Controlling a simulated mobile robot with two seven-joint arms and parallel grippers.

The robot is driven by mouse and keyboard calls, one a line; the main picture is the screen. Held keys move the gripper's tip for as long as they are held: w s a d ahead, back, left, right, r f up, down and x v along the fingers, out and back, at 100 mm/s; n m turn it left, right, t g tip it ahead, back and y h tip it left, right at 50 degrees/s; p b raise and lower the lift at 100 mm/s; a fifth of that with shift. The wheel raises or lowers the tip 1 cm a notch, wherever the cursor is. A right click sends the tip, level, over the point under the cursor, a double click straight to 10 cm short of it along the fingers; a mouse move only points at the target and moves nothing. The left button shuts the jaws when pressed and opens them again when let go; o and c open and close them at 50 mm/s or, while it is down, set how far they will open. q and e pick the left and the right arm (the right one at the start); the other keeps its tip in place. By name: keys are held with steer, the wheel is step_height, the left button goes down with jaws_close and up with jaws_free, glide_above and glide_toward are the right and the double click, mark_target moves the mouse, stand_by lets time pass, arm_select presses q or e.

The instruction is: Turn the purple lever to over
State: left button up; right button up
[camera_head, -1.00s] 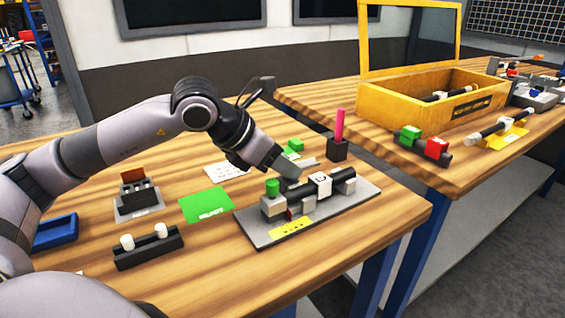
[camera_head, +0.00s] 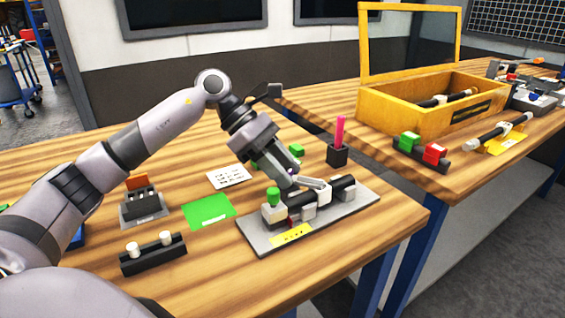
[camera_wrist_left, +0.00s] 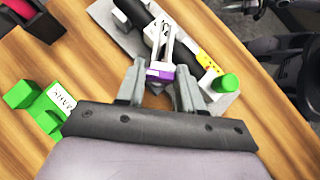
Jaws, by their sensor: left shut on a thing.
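The purple lever (camera_wrist_left: 160,74) shows in the left wrist view as a purple end on a pale forked arm. In the head view its pale arm (camera_head: 314,183) lies low, running left from a white block towards my fingers. The lever belongs to a fixture on a grey plate (camera_head: 352,206) with a black bar, a green knob (camera_head: 273,195) and a yellow label (camera_head: 292,235). My left gripper (camera_head: 290,180) is shut on the lever's purple end. In the left wrist view its fingers (camera_wrist_left: 159,78) stand on either side of it. My right gripper is not in view.
A green card (camera_head: 208,211), a white note (camera_head: 229,176) and a black block with white pegs (camera_head: 153,255) lie left of the fixture. A black holder with a pink stick (camera_head: 338,152) stands behind. A yellow box (camera_head: 410,118) sits on the right table.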

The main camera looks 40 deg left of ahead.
arm_select(q)
steer(key=shift+w+r+m+g, duration=0.2)
steer(key=shift+m+g, duration=0.5)
steer(key=shift+m, duration=0.2)
steer(key=shift+m+g, duration=0.7)
steer(key=shift+m, duration=0.2)
steer(key=shift+w+f+m+g, duration=0.1)
steer(key=shift+w+m+g, duration=0.05)
steer(key=shift+m+g, duration=1.25)
steer(key=shift+m, duration=0.4)
steer(key=o, duration=0.8)
steer(key=shift+c, duration=0.2)
